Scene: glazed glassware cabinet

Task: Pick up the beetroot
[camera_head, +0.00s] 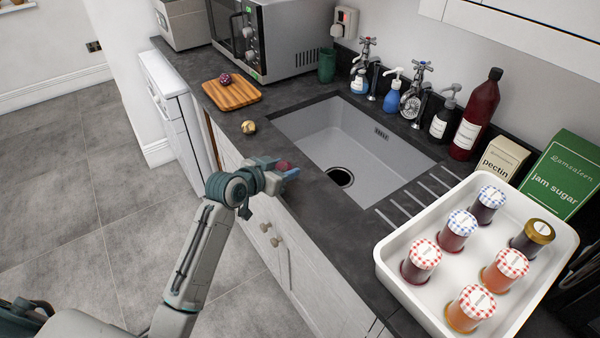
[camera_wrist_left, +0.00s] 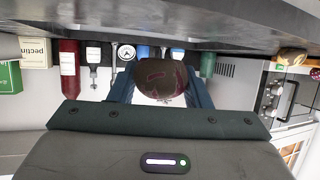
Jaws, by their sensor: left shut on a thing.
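The beetroot is a dark, roundish root with purple-red patches. In the head view the beetroot (camera_head: 284,165) shows as a small reddish patch at my left gripper (camera_head: 287,172), beside the near edge of the sink. In the left wrist view the beetroot (camera_wrist_left: 160,82) sits between the two blue fingers of my left gripper (camera_wrist_left: 160,92), which is shut on it. The fingers hide its sides. In the head view I cannot tell whether it touches the worktop. My right gripper is not in view.
A wooden board (camera_head: 232,96) with a purple-red item (camera_head: 225,79) lies at the back left. A yellowish round item (camera_head: 248,127) is on the worktop. The sink (camera_head: 340,140) is empty. A white tray (camera_head: 400,262) with several jars stands at right; bottles and taps line the wall.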

